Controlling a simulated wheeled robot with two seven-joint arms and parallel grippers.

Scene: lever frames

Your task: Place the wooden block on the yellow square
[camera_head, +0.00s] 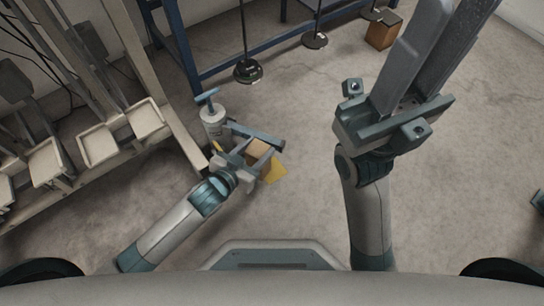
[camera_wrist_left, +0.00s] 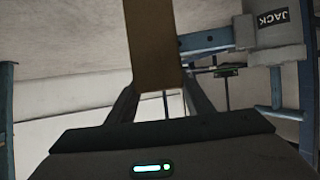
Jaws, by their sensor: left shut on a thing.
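The wooden block (camera_head: 258,149) is between the fingers of my left gripper (camera_head: 262,150), which is shut on it. In the left wrist view the block (camera_wrist_left: 152,45) stands as a brown upright face between the fingers. The yellow square (camera_head: 274,171) shows on the floor just below and right of the block in the head view, partly hidden by the gripper. I cannot tell whether the block touches the floor or square. My right gripper (camera_head: 435,55) is raised at the right, close to the head camera; its fingertips are cut off by the picture edge.
A grey-white jack (camera_head: 212,118) with a blue handle stands beside my left gripper; its label shows in the left wrist view (camera_wrist_left: 273,18). A wooden box (camera_head: 383,32) and round dark weights (camera_head: 248,72) are at the back by a blue frame (camera_head: 235,68). Floor at centre is clear.

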